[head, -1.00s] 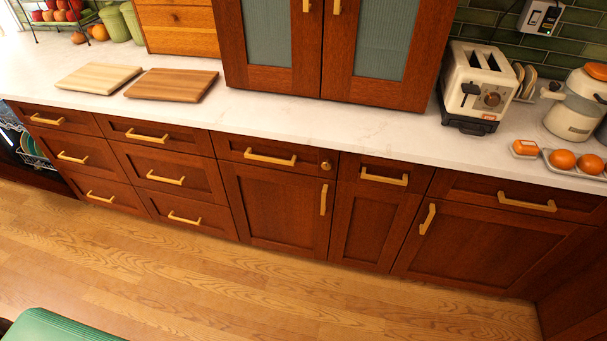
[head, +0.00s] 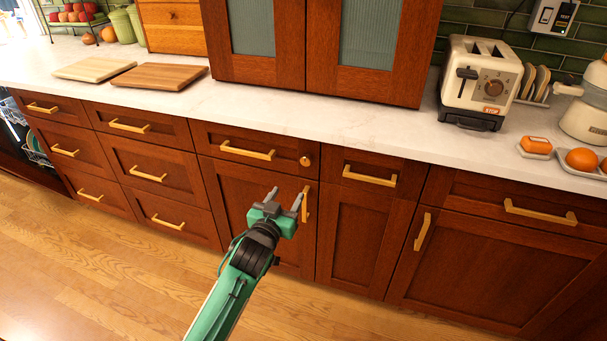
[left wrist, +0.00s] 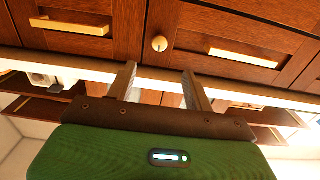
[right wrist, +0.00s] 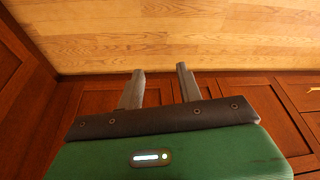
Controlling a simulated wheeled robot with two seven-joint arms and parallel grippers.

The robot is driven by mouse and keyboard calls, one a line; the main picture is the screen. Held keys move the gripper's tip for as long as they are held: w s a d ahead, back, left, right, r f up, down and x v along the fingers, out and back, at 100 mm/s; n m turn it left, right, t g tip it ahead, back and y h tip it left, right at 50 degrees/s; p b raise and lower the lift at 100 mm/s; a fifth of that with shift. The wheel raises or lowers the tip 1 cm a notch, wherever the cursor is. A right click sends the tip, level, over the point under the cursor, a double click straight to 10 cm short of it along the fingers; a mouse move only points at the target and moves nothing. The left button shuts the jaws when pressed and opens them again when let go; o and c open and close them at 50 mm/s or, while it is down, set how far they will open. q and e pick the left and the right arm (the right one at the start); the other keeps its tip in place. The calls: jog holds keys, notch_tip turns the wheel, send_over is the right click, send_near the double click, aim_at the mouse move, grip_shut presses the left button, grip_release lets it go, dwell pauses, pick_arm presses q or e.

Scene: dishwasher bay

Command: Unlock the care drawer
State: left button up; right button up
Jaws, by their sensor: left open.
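A drawer (head: 211,133) in the top row has a bar handle (head: 247,150) and a small round brass knob (head: 305,160), probably the lock, at its right end. My left gripper (head: 288,192) is open and empty, in front of the door below this drawer, its fingers pointing up toward the cabinet front. The knob stands apart from the fingertips. In the left wrist view the knob (left wrist: 159,43) shows beyond and between the two open fingers (left wrist: 158,70), with the bar handle to its right. My right gripper (right wrist: 160,69) is open and empty; it is outside the head view.
The counter (head: 300,118) runs above the drawers. Neighbouring bar handles (head: 370,176) and a vertical door handle (head: 305,204) stick out near the left gripper. A toaster (head: 480,85) and cutting boards (head: 158,77) stand on the counter. The wooden floor (head: 90,260) in front is clear.

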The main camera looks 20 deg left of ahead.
pick_arm(q)
send_near(305, 162)
jog(key=w, duration=0.6)
jog(key=shift+w+d+f+b, duration=0.1)
jog(key=shift+w+f+b, duration=0.15)
jog(key=shift+b, duration=0.15)
jog(key=shift+w, duration=0.95)
pick_arm(e)
jog(key=shift+v, duration=1.25)
jog(key=shift+w+r, duration=0.1)
pick_arm(q)
grip_shut()
